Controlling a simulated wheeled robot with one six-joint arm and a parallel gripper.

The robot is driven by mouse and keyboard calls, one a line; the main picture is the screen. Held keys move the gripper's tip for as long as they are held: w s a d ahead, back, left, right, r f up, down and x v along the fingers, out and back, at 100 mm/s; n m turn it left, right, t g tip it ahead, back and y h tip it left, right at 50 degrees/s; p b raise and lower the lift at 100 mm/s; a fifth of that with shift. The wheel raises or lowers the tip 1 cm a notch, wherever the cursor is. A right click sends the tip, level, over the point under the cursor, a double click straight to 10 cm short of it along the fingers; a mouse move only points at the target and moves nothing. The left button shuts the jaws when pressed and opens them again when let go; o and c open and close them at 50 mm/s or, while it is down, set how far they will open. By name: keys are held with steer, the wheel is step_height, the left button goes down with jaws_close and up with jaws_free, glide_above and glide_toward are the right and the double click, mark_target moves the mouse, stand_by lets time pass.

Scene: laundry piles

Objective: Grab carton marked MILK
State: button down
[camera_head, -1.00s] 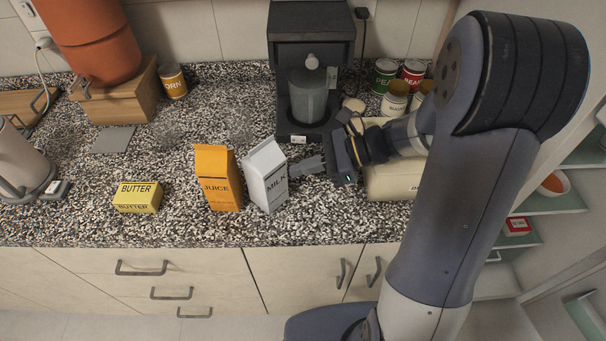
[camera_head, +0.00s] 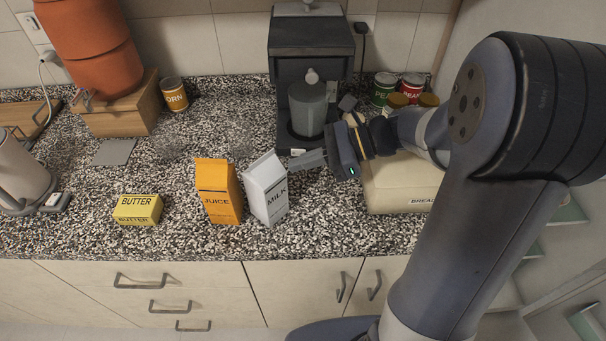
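The white carton marked MILK (camera_head: 266,192) stands on the speckled counter, just right of the orange JUICE carton (camera_head: 217,192). My gripper (camera_head: 303,161) is at the right of the milk carton, level with its upper part, with its grey fingers pointing left. The fingertips look close to the carton's top right side but not around it. I cannot tell the exact gap. The fingers overlap from this angle, so their opening does not show. Nothing is seen held in them.
A yellow BUTTER box (camera_head: 137,209) lies to the left. A black coffee machine (camera_head: 309,70) stands behind the gripper. A BREAD package (camera_head: 400,193) sits beneath my arm, with several cans (camera_head: 384,89) behind. Bare counter (camera_head: 330,225) shows in front.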

step_height(320, 180, up, 4)
steer(key=shift+r, duration=0.1)
steer(key=c, duration=2.1)
jaws_free()
steer(key=o, duration=1.7)
steer(key=shift+c, duration=0.2)
